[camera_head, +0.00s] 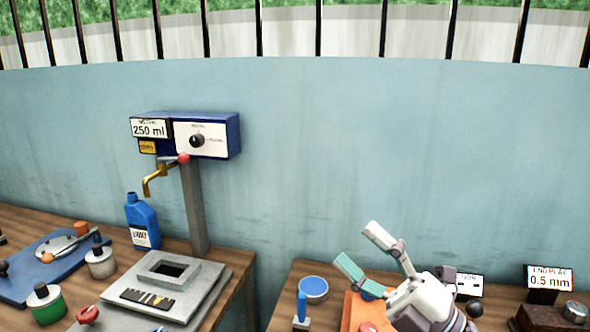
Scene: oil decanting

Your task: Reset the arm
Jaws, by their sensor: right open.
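My right gripper (356,246) is above the right-hand table, at the lower middle right of the head view. The wrist and arm run down out of the bottom of the picture. The gripper hides part of an orange block (358,312) with a blue knob on it. My left gripper does not show.
The left table (240,277) holds a blue dispenser (222,135) with a brass tap, a blue bottle (142,222), and a grey scale-like platform (205,290). A gap separates the tables. The right table has a blue-lidded tin (313,290) and an END PLAY display (549,281).

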